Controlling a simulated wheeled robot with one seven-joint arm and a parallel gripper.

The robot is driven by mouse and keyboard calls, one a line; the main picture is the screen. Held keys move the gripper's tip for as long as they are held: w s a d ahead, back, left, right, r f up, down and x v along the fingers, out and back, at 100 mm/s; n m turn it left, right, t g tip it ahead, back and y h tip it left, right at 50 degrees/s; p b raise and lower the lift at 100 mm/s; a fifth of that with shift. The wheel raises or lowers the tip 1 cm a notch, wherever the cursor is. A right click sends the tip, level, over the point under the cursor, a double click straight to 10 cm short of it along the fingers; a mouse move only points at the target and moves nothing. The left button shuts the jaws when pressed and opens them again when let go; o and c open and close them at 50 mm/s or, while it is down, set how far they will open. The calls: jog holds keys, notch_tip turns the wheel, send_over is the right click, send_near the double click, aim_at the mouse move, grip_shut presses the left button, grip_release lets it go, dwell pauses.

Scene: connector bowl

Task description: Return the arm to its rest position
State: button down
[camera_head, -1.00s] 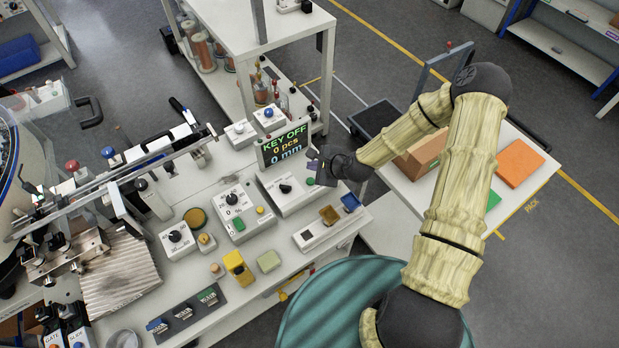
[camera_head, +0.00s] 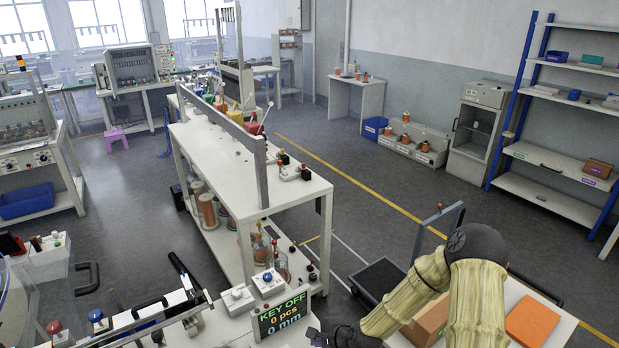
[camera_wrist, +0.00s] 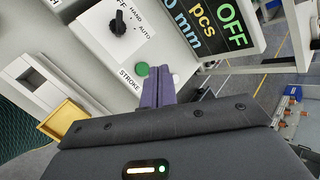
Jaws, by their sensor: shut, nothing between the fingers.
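My gripper (camera_wrist: 158,88) shows in the wrist view with its two dark purple fingers pressed together and nothing between them. It hangs over the control box (camera_wrist: 115,35), which has a black rotary knob (camera_wrist: 118,24) and a green button (camera_wrist: 142,69). In the head view my gripper (camera_head: 318,337) is only partly visible at the bottom edge, just below the display (camera_head: 282,317) reading KEY OFF, 0 pcs, 0 mm. My arm bends up and over at the lower right. I cannot tell whether the fingers touch the box.
A side table with a cardboard box (camera_head: 428,318) and an orange item (camera_head: 532,321) lies under my arm. A white bench (camera_head: 230,165) stands behind the display. A dark trolley (camera_head: 378,281) stands between them. Open floor extends beyond, toward the shelves (camera_head: 560,165).

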jog(key=s+d+r+n+g+h, duration=0.1)
jog(key=s+d+r+n+h, duration=0.1)
jog(key=s+d+r+n, duration=0.2)
jog(key=s+d+r+n+g+h, duration=0.1)
jog(key=s+d+r+n, duration=0.3)
jog(key=r, duration=0.6)
jog(key=s+d+r+n+g+h, duration=0.1)
jog(key=s+d+r+n+h, duration=0.2)
jog(key=s+d+r+n, duration=0.2)
jog(key=s+r+n, duration=0.2)
jog(key=s, duration=0.2)
jog(key=shift+r+n+b, duration=0.3)
jog(key=shift+b, duration=0.05)
jog(key=shift+w, duration=0.1)
